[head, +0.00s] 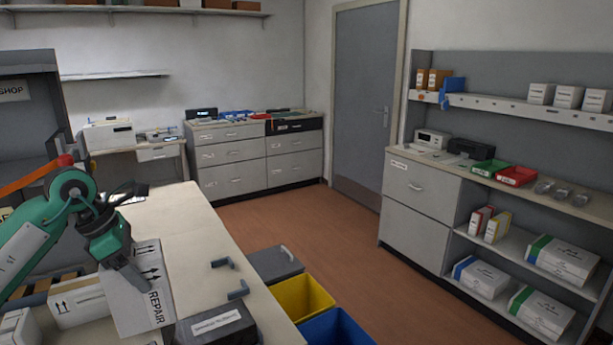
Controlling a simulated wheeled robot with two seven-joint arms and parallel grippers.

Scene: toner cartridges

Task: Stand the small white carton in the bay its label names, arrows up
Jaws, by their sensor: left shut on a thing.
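A white carton (130,305) with printed arrows and a label reading REPAIR shows at the lower left, over the near end of the pale table. Its arrows point toward the top of the picture, and the label text runs sideways. My left gripper (134,277) is shut on this carton, with its fingers against it. I cannot tell whether the carton touches the table. A second white carton with arrows (75,303) is just to its left. My right gripper is not in view. A dark grey shelf unit at far left bears a sign ending in SHOP (14,91).
A dark box with a white label (215,328) is right of the carton. Grey, yellow (303,297) and blue (335,328) bins stand beyond the table's right edge. The table's far part (165,205) is mostly clear. Stocked shelves stand at the right.

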